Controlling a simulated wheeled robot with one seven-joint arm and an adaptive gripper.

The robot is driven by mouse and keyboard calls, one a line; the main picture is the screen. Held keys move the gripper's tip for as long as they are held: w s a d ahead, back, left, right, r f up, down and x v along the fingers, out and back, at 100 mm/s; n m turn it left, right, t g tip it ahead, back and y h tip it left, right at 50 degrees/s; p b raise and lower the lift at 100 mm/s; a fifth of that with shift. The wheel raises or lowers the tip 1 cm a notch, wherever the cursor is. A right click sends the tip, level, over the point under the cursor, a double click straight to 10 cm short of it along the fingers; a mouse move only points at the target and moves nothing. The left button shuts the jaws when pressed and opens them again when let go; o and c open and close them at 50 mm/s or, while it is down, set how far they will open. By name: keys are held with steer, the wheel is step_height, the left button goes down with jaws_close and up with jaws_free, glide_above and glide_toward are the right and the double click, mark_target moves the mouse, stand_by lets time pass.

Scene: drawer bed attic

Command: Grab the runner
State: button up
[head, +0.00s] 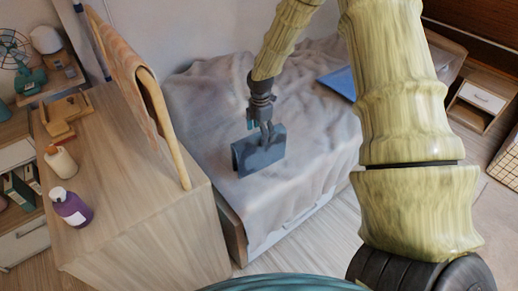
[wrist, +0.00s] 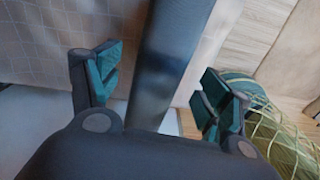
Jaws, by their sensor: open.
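The runner appears to be the dark blue-grey piece (head: 262,155) over the bed near its front edge, with a bent or folded shape. My gripper (head: 266,130) is directly above it in the head view, with its fingers close to its top edge. In the wrist view the dark piece (wrist: 172,50) runs as a broad band between the fingers of my gripper (wrist: 160,85). The fingers are open, one on each side, with visible gaps to the band. Its lower end is hidden behind my gripper's body.
The bed (head: 320,125) has a rumpled greyish cover and a blue flat item (head: 338,82) farther back. A wooden cabinet (head: 130,190) with a purple bottle (head: 71,207), a cream jar (head: 61,161) and a cloth-hung rail (head: 160,125) stands at left. A nightstand (head: 482,98) is at right.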

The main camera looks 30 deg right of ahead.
mark_target(259, 150)
steer(key=shift+s+f, duration=0.1)
steer(key=shift+f, duration=0.45)
steer(key=shift+a+f+p, duration=0.15)
steer(key=shift+f+p, duration=0.05)
steer(key=shift+f, duration=1.05)
steer(key=shift+a+f+p, duration=0.1)
steer(key=shift+f+p, duration=0.1)
steer(key=shift+f, duration=1)
steer(key=c, duration=1.2)
